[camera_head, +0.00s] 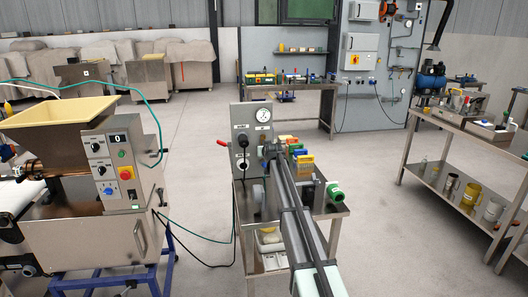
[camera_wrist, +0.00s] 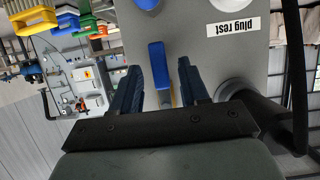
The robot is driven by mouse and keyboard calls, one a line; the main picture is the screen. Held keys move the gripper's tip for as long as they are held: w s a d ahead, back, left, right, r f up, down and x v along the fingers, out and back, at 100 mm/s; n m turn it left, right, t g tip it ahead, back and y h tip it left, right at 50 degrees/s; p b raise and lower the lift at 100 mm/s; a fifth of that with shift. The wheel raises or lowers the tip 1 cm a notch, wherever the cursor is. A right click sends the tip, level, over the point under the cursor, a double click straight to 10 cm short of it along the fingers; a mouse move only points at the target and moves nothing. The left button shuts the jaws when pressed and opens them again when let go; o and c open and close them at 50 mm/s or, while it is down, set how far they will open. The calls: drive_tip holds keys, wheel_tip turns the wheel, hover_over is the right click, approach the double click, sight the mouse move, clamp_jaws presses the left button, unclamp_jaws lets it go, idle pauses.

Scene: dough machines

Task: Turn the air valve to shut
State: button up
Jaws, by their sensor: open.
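In the wrist view, which is upside down, a blue lever handle (camera_wrist: 157,66) stands out against a grey panel (camera_wrist: 215,55). I take it for the air valve's handle; it runs roughly up and down in the picture. My gripper (camera_wrist: 160,75) is open, with one dark finger on each side of the lever's lower part and visible gaps to both. Contact is not visible. In the head view, my gripper (camera_head: 270,150) is in front of the upright grey panel (camera_head: 241,118), below its round gauge (camera_head: 263,114). My arm hides the valve there.
Coloured bins (camera_head: 300,155) stand right of the panel on a steel bench. A green fitting (camera_head: 335,191) sits at the bench's right edge. A black plug and cable (camera_head: 243,141) are on the panel's left.

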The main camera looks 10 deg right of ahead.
drive_tip(key=shift+x, duration=1.2)
clamp_jaws()
